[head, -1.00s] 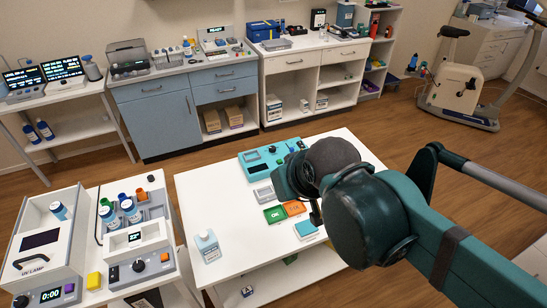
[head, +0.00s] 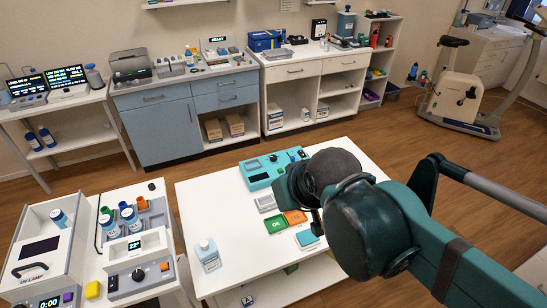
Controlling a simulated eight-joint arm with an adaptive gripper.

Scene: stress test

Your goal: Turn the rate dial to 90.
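A teal device (head: 258,180) with a dark display and small knobs on top sits at the back of the white middle table. A dark round dial (head: 138,275) shows on the front of a white control unit (head: 117,292) at the left, below a small lit display. No label is readable, so I cannot tell which is the rate dial or its setting. My gripper (head: 314,218) hangs over the middle table, just right of and in front of the teal device. My arm covers part of the device's right side and most of the gripper. The fingers are too hidden to judge.
A UV lamp box (head: 28,265) stands left. The table's left part is mostly clear.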

